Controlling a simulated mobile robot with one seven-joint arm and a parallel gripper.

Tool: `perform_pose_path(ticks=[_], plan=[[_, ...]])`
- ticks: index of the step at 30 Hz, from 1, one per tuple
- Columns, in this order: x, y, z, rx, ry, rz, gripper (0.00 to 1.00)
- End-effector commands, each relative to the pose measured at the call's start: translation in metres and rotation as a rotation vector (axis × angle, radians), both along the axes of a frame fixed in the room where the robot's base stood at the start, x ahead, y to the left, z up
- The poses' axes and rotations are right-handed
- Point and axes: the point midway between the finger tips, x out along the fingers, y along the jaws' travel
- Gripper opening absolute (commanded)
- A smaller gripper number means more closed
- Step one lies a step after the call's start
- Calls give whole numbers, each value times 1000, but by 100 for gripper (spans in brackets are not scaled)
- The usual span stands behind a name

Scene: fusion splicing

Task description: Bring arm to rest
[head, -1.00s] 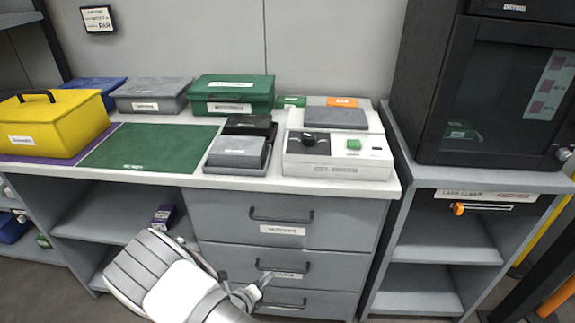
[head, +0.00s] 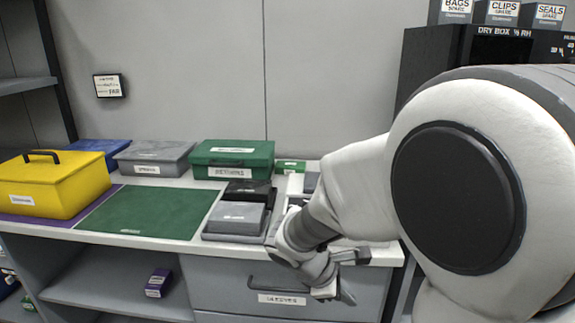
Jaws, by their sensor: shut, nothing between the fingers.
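My arm fills the right side of the head view, with a large white and black joint close to the camera. My gripper (head: 335,292) is at the end of it, in front of the bench's front edge and the top drawer (head: 235,285). It is shut and holds nothing. The arm hides most of the white splicing machine and the right end of the bench.
The bench carries a yellow case (head: 55,187), a green mat (head: 150,212), a green box (head: 232,160), a grey box (head: 154,158) and a small grey-lidded unit (head: 236,218). A purple box (head: 158,282) sits on the shelf below. A dry box (head: 500,45) stands right.

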Motion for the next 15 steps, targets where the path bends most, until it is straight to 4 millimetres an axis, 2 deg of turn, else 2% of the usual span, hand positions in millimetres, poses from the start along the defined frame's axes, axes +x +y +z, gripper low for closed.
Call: perform_pose_path(ticks=[1,6,15], plan=[[-9,-7,13,54,-38,-75,0],[-41,-22,44,237,-150,-326,0],[-98,-33,90,558,-346,-737,0]])
